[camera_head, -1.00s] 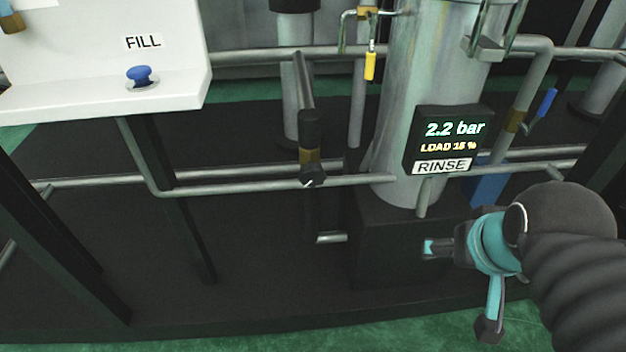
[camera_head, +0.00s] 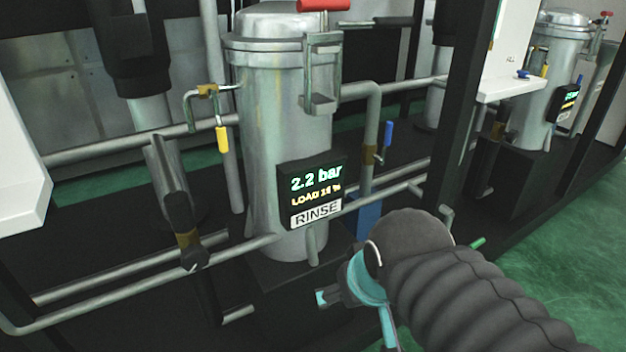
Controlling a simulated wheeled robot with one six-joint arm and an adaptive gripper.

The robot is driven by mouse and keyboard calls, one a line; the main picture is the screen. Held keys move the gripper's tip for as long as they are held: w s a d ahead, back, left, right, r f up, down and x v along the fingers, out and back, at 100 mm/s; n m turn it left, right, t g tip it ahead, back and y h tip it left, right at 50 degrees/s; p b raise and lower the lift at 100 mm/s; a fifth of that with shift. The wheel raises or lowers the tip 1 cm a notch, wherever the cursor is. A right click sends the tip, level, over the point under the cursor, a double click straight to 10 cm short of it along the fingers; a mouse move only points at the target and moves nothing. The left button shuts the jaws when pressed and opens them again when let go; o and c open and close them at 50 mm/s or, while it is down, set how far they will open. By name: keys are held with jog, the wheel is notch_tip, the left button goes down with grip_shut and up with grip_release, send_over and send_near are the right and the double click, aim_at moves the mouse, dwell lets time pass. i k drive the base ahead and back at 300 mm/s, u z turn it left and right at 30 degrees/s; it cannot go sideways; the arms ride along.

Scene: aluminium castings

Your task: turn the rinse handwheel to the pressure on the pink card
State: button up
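The rinse display (camera_head: 316,192) on the front of a grey metal vessel (camera_head: 285,110) reads 2.2 bar, with a smaller yellow load line that is hard to read and the label RINSE. I cannot make out a rinse handwheel for certain, and no pink card shows. A dark valve-like fitting (camera_head: 184,228) sits on the pipes left of the vessel. My gripper (camera_head: 356,322) is at the lower middle, in front of and below the display. Its teal-and-grey fingers are spread apart with nothing seen between them.
A red handle (camera_head: 325,4) is at the vessel's top. A yellow-handled valve (camera_head: 222,138) and a blue-handled valve (camera_head: 388,133) flank it. A dark post (camera_head: 462,110) stands to the right, with another vessel (camera_head: 555,65) beyond. Green floor (camera_head: 560,240) is open at right.

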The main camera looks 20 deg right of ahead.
aim_at(193, 257)
jog(key=u, duration=0.7)
jog(key=k, duration=0.8)
jog(key=z, duration=0.6)
jog(key=i, duration=0.5)
